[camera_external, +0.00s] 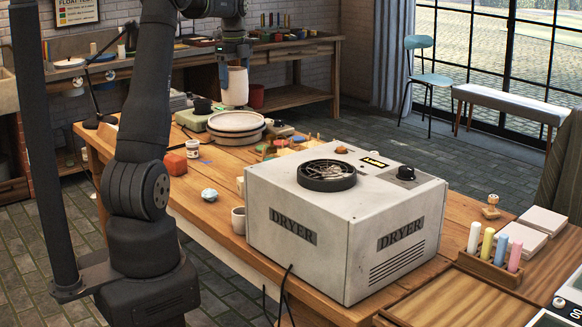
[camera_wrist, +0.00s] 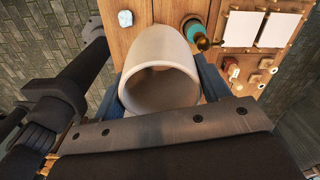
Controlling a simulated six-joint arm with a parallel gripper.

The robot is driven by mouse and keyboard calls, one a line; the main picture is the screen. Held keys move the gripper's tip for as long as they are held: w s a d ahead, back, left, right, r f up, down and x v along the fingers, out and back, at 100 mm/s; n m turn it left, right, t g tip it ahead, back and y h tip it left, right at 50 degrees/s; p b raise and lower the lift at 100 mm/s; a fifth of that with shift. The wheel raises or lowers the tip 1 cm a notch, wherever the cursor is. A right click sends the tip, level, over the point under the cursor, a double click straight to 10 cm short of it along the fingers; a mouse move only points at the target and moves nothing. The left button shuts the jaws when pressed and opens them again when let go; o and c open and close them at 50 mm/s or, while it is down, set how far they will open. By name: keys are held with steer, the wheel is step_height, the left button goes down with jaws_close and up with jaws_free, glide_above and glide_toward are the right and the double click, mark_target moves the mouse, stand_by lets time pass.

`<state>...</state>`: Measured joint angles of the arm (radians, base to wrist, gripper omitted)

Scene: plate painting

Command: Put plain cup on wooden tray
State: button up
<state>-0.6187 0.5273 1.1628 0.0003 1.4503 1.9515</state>
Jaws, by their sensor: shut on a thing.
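A plain off-white cup (camera_external: 235,88) hangs in my gripper (camera_external: 234,62), above the far part of the wooden table. In the wrist view the cup (camera_wrist: 160,62) sits between the blue-grey fingers of my gripper (camera_wrist: 162,88), its hollow mouth facing the camera. My gripper is shut on the cup. A flat wooden tray (camera_external: 455,291) lies at the near right of the table, beyond the dryer and well apart from the cup. It looks empty in the part that shows.
A large white dryer box (camera_external: 345,225) stands between the cup and the tray. A small cup (camera_external: 238,222) stands beside the dryer. A rack of colored sticks (camera_external: 490,268) and pale tiles (camera_external: 521,240) are near the tray.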

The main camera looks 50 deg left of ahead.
steer(key=w+d+m, duration=0.3)
steer(key=w+d, duration=0.1)
steer(key=d, duration=0.8)
steer(key=w+d+m, duration=0.2)
steer(key=w+d, duration=0.2)
steer(key=d, duration=0.8)
steer(key=w+d+m, duration=0.3)
steer(key=d, duration=0.9)
steer(key=s+d+m, duration=0.2)
steer(key=d+m, duration=0.1)
steer(key=d, duration=0.8)
steer(key=s+d+m, duration=0.2)
steer(key=s+d, duration=0.1)
steer(key=d, duration=0.9)
steer(key=s+d+m, duration=0.8)
steer(key=s+d, duration=1.7)
steer(key=d, duration=0.2)
step_height(320, 180, down, 11)
steer(key=shift+w+a+f, duration=0.25)
steer(key=shift+w+f, duration=1.65)
steer(key=shift+w+a+f, duration=0.2)
steer(key=shift+w+f, duration=1.65)
steer(key=shift+f, duration=0.05)
steer(key=shift+w+a+f, duration=0.25)
steer(key=shift+w+f, duration=1.65)
